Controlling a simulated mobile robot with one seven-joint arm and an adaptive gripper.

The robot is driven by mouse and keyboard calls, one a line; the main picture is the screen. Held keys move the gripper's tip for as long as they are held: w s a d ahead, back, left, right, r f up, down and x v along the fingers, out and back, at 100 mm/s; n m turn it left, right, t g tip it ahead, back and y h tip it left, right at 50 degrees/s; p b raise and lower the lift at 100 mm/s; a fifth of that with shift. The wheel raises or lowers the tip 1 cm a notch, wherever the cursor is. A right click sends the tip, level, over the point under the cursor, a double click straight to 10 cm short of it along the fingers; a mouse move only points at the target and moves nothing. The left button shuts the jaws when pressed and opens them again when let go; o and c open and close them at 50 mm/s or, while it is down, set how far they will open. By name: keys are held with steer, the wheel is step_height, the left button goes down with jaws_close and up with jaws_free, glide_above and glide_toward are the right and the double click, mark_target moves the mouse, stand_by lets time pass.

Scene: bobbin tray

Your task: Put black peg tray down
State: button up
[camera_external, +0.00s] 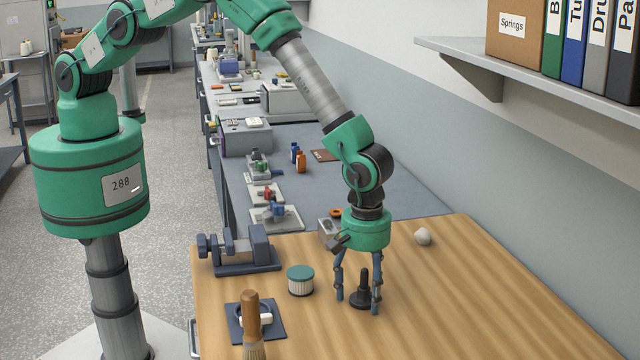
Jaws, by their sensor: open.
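The black peg tray (363,299) is a small dark piece with a round flat base and an upright peg. It stands upright on the wooden bench top (470,310). My gripper (358,304) points straight down over it, with its blue fingers open and spread to either side of the peg. The fingertips are low, near the level of the tray's base. I cannot tell whether any finger touches the tray.
A jar with a green lid (300,280) stands left of the tray. A vise (240,250) is behind it. A wooden-handled brush (251,320) and dark square pad (274,318) are front left. A whitish ball (423,236) lies behind right. The right side is clear.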

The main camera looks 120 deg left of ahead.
step_height(320, 180, up, 12)
steer(key=shift+d+r+b, duration=0.1)
steer(key=shift+r+b, duration=0.05)
steer(key=shift+b, duration=0.25)
stand_by(0.5)
stand_by(0.7)
steer(key=shift+r, duration=0.2)
steer(key=s+r+m+t, duration=0.1)
steer(key=s+r+m, duration=0.2)
steer(key=s+r, duration=0.6)
steer(key=s+d+r+m+t, duration=0.1)
steer(key=s+r+m, duration=0.35)
steer(key=r, duration=0.95)
steer(key=s+r+m+t, duration=0.1)
steer(key=s+r+m, duration=0.2)
steer(key=s+r, duration=0.6)
steer(key=s+r+m+t, duration=0.1)
steer(key=s+r+m, duration=0.2)
steer(key=s, duration=0.8)
steer(key=s+r+m, duration=0.3)
steer(key=s+m, duration=0.2)
steer(key=s, duration=0.6)
steer(key=s+r+m+t, duration=0.1)
steer(key=s+r+m, duration=0.2)
steer(key=s, duration=0.8)
steer(key=shift+d+r+m+t, duration=0.2)
steer(key=shift+d+m+t, duration=0.1)
steer(key=shift+d+m, duration=0.25)
